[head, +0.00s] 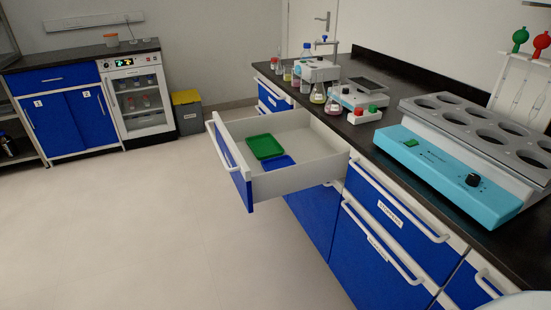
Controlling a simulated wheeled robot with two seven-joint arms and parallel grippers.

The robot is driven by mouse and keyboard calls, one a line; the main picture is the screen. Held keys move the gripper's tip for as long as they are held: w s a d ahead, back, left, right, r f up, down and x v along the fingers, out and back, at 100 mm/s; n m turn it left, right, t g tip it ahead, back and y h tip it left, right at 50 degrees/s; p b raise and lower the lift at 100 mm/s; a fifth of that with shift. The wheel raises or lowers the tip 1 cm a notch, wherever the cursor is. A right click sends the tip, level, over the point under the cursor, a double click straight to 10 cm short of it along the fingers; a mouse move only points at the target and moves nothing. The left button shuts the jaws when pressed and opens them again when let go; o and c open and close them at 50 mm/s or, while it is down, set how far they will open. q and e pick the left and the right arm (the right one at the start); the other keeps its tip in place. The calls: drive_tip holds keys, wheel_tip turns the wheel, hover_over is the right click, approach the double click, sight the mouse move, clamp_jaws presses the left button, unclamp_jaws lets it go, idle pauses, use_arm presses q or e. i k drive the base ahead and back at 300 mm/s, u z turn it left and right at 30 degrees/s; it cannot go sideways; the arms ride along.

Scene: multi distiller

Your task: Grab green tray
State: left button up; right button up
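The green tray (265,146) lies inside an open white drawer (302,179), toward the drawer's blue front panel. A blue tray (281,162) lies in the same drawer, beside the green one and nearer to me. It is partly hidden by the drawer's near side wall. Neither of my grippers shows in the head view.
The drawer juts out left from blue cabinets under a black counter. On the counter stand a light-blue heating unit (447,172), several flasks and small instruments. Floor (150,230) left of the drawer is clear. A yellow-lidded bin (187,112) and another bench stand farther back.

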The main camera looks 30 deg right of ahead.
sight(263, 146)
drive_tip(key=u, duration=0.6)
drive_tip(key=i, duration=1.3)
drive_tip(key=z, duration=0.3)
drive_tip(key=i, duration=1.2)
drive_tip(key=z, duration=1.05)
